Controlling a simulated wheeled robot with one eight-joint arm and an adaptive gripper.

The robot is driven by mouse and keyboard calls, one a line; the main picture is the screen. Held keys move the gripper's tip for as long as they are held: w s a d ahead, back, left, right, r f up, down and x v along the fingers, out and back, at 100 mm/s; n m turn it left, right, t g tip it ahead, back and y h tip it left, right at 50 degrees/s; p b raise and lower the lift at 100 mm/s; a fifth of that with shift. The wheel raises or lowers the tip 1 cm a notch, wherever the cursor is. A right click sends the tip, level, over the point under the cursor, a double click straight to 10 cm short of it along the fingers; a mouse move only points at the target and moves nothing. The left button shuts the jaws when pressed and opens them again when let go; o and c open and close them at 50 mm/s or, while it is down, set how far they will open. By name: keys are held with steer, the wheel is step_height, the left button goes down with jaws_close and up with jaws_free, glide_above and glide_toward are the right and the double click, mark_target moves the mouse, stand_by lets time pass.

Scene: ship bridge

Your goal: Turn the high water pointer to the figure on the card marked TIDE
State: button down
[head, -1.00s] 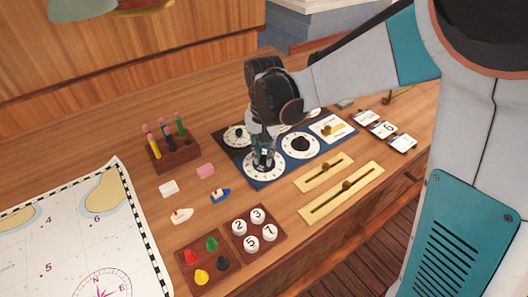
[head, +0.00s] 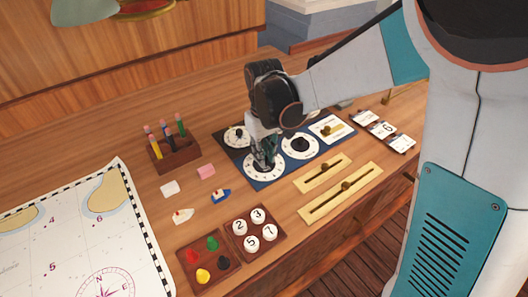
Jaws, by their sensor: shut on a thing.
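My gripper (head: 265,160) points down over the front-left white dial (head: 251,173) on the dark blue panel. It is shut on that dial's pointer knob, which the fingers mostly hide. I cannot read the dial's figures or tell whether it is the high water one. Two more round dials are on the panel, one at the back left (head: 237,136) and one to the right (head: 300,146). A row of small cards (head: 381,130) lies at the right; one shows a 6. The word TIDE is too small to make out.
Brass slider plates (head: 341,202) lie in front of the panel. A pencil block (head: 174,155), small boats (head: 220,195), a tray of coloured pegs (head: 207,262) and numbered discs (head: 254,243) stand to the left and front. A chart (head: 75,240) covers the left side.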

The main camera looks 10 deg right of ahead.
steer(key=shift+n, duration=1.1)
steer(key=c, duration=1.4)
jaws_free()
steer(key=shift+c, duration=0.2)
step_height(320, 180, up, 12)
steer(key=shift+s+r, duration=0.1)
